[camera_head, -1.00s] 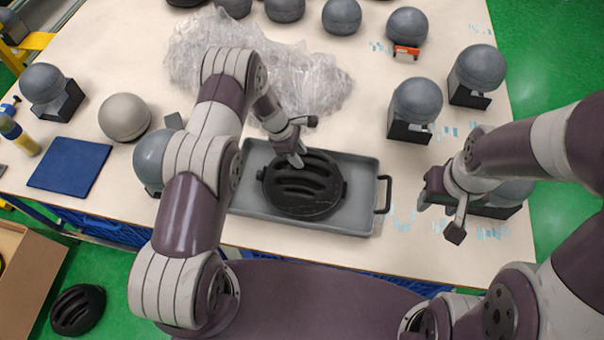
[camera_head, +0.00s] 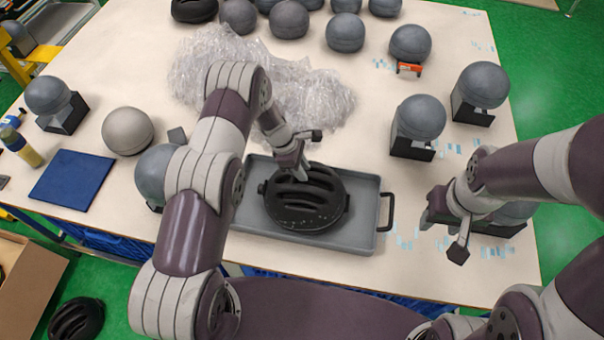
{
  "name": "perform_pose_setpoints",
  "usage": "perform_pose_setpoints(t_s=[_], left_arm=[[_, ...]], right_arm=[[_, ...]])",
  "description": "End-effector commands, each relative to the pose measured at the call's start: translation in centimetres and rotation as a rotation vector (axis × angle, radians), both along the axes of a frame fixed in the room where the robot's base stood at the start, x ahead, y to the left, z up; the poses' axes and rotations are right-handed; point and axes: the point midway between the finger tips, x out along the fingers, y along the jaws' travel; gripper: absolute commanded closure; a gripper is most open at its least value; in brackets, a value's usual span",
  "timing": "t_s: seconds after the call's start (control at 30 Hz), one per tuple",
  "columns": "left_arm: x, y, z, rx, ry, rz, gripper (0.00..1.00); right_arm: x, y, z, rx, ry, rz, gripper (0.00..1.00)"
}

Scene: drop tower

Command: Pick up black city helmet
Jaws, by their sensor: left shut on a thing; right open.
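A black vented helmet (camera_head: 306,208) is at the grey tray (camera_head: 362,225) in the middle of the table's near part. My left gripper (camera_head: 297,172) reaches down from the upper left onto the helmet's back edge and is shut on it. Its fingertips are partly hidden at the helmet. I cannot tell whether the helmet rests on the tray or is slightly raised. My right gripper (camera_head: 442,236) is open and empty, right of the tray. Another black helmet (camera_head: 77,318) lies on the green floor at the lower left, beside a cardboard box (camera_head: 30,275).
Crumpled clear plastic (camera_head: 310,100) lies behind the tray. A blue mat (camera_head: 72,180) is at the left. My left arm crosses the table's left part.

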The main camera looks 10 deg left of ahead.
Motion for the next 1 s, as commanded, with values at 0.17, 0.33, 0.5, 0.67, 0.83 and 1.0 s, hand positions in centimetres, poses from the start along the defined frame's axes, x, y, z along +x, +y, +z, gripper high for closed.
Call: perform_pose_setpoints(t_s=[0.17,0.33,0.5,0.67,0.83,1.0], left_arm=[[0.1,0.0,1.4,0.001,-0.003,0.0,1.0],[-0.1,-0.2,2.7,0.0,0.0,-0.001,1.0],[-1.0,-1.4,3.6,0.001,-0.002,-0.001,1.0],[-2.3,-3.0,4.7,0.0,-0.002,-0.002,1.0],[-4.2,-5.4,6.4,0.0,-0.003,-0.003,1.0],[-6.1,-7.7,8.3,0.0,-0.003,-0.004,1.0]], right_arm=[[0.0,0.0,-0.9,0.0,0.0,0.0,0.53],[0.0,0.0,-1.4,0.0,0.0,0.0,0.53],[0.0,0.0,-2.0,0.0,0.0,0.0,0.53],[0.0,0.0,-2.9,0.0,0.0,0.0,0.53],[0.0,0.0,-4.0,0.0,0.0,0.0,0.53],[0.0,0.0,-4.8,0.0,0.0,0.0,0.53]])
